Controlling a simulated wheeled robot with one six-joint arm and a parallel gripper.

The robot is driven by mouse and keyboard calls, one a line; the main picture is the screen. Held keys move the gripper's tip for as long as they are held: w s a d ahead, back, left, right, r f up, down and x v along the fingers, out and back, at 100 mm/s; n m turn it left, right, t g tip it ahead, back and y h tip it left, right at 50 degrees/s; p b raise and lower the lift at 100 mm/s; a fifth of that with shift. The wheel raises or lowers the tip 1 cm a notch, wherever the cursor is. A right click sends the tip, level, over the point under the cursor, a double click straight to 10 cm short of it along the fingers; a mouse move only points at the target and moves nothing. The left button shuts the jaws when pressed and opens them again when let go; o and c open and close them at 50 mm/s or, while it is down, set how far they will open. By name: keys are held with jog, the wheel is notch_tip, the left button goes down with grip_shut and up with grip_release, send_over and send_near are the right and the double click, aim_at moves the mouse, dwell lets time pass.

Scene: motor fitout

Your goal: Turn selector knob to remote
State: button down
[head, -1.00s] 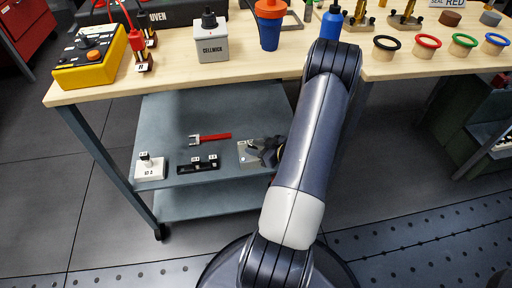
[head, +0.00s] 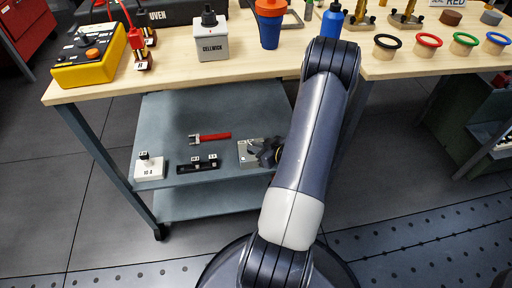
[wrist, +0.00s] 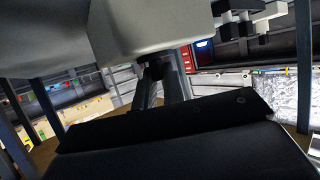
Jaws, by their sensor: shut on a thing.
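A grey box (head: 249,154) sits at the right end of the cart's upper shelf, beside my gripper (head: 268,154). In the wrist view the grey box (wrist: 150,25) fills the upper part, and a small dark knob (wrist: 156,70) sticks out of it. My gripper's dark fingers (wrist: 160,88) are shut on this knob, one on each side. My arm hides part of the box's right side in the head view. The knob's markings and its pointing direction cannot be read.
On the same shelf (head: 220,110) lie a red-handled tool (head: 210,137), a black block (head: 198,165) and a white switch box (head: 149,168). The wooden bench (head: 180,77) overhangs the cart and carries a yellow box (head: 88,65), a grey CELLWICH box (head: 212,42) and cups.

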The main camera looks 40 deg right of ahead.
jog(key=m+h+b, duration=0.1)
jog(key=h, duration=0.1)
jog(key=m+h+b, duration=0.2)
jog(key=a+m+h+b, duration=0.1)
jog(key=m+b, duration=0.1)
jog(key=shift+f+h, duration=0.25)
jog(key=shift+h, duration=0.15)
jog(key=m+h+b, duration=0.1)
jog(key=m+g+h+b, duration=0.1)
jog(key=shift+w+a+r+m+h+b, duration=0.1)
jog(key=shift+w+a+m+h+b, duration=0.05)
jog(key=shift+m+h+b, duration=0.2)
jog(key=shift+w+a+r+m+g+h+b, duration=0.1)
jog(key=shift+m+g+h+b, duration=0.3)
jog(key=shift+m+g+h, duration=0.2)
jog(key=shift+w+m+g+h+b, duration=0.1)
jog(key=shift+m+g+h+b, duration=0.35)
jog(key=shift+m+h, duration=0.2)
jog(key=m+g+h+p, duration=0.1)
jog(key=m+g, duration=0.1)
jog(key=m+g+h, duration=0.1)
jog(key=shift+w+a+r+m+g+h+p, duration=0.1)
jog(key=shift+w+r+m+g+h+p, duration=0.1)
jog(key=shift+m+g+h+p, duration=0.8)
jog(key=shift+m+g+p, duration=0.65)
jog(key=shift+m+p, duration=0.05)
jog(key=shift+f+g, duration=0.1)
jog(key=shift+g, duration=0.2)
jog(key=shift+m, duration=0.3)
